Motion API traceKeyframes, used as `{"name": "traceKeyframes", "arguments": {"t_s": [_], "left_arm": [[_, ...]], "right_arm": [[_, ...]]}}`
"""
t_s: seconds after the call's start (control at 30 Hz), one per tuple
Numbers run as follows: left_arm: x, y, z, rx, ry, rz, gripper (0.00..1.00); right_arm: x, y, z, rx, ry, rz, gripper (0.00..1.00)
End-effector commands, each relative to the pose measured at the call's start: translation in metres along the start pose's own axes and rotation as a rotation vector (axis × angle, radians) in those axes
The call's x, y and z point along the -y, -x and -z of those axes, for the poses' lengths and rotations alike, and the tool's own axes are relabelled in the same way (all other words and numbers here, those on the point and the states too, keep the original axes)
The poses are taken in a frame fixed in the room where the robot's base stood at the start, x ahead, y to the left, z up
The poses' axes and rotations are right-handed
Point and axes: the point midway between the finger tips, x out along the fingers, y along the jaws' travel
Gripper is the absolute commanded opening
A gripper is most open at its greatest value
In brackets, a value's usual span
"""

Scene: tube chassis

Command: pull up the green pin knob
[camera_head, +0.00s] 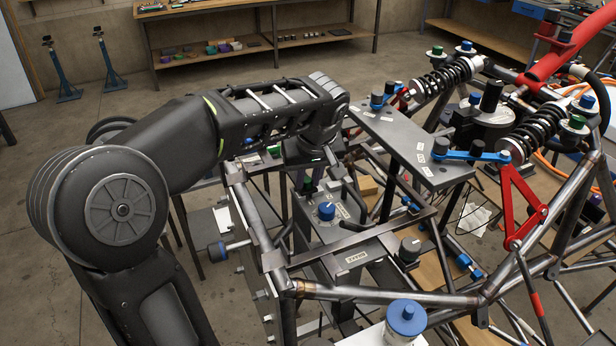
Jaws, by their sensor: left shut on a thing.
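My left gripper (312,184) reaches down from the arm that comes in from the left. It is over the grey fixture inside the tube chassis (258,200), behind the blue knob (327,210). Its fingers are small and dark here and look shut around the green pin knob, which is mostly hidden between them. I cannot tell how far the knob is raised. My right gripper is not in view.
Chassis tubes surround the fixture closely. A grey plate (405,140) lies to the right, with red links and coil shocks (535,132) beyond. A blue-capped cylinder (406,317) stands at the front. A shelf bench (262,50) is at the back.

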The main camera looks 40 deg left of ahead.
Motion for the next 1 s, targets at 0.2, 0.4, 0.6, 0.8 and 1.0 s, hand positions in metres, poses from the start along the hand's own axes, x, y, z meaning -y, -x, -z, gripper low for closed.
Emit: {"name": "traceKeyframes", "arguments": {"t_s": [0.2, 0.4, 0.6, 0.8, 1.0], "left_arm": [[0.000, 0.000, 0.000, 0.000, 0.000, 0.000, 0.00], [0.000, 0.000, 0.000, 0.000, 0.000, 0.000, 0.00], [0.000, 0.000, 0.000, 0.000, 0.000, 0.000, 0.00], [0.000, 0.000, 0.000, 0.000, 0.000, 0.000, 0.00], [0.000, 0.015, 0.007, -0.002, 0.001, -0.001, 0.00]], "right_arm": [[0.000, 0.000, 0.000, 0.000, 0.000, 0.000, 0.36], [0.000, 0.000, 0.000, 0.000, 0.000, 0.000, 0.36], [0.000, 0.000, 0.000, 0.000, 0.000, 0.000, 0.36], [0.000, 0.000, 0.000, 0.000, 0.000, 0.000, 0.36], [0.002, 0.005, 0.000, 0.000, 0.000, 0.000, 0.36]]}}
